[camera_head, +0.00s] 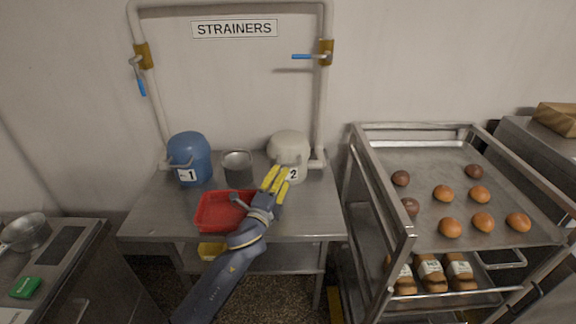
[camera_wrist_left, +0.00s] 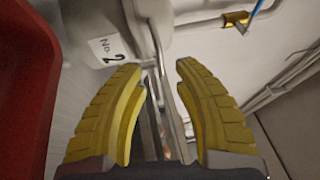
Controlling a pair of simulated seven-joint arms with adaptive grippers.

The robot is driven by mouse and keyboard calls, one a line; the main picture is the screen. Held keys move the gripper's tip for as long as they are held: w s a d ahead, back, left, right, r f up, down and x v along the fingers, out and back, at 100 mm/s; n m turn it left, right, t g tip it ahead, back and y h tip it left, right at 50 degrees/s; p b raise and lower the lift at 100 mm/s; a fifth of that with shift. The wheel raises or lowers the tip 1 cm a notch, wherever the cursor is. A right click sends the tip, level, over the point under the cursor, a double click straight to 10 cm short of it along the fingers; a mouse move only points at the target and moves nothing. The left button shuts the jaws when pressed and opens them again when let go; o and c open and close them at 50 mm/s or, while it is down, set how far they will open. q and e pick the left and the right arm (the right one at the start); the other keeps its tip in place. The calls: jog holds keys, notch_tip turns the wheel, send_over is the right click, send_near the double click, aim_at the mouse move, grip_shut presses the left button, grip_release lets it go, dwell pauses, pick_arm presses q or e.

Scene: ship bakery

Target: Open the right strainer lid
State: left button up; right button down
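The right strainer (camera_head: 289,146) is a cream-white domed vessel with a "2" label, standing upright at the back right of the steel table. Its dome looks closed down. My right gripper is not in view.
A blue strainer (camera_head: 189,158) labelled "1" and a metal pot (camera_head: 237,165) stand to the left. A red tray (camera_head: 212,214) lies near my left forearm. Pipes with valves rise behind. A bun rack (camera_head: 403,235) stands on the right. The table's front left is clear.

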aim_at(288, 165)
pick_arm(q)
jog(key=shift+x, duration=2.85)
jog(key=shift+o, duration=0.3)
grip_shut()
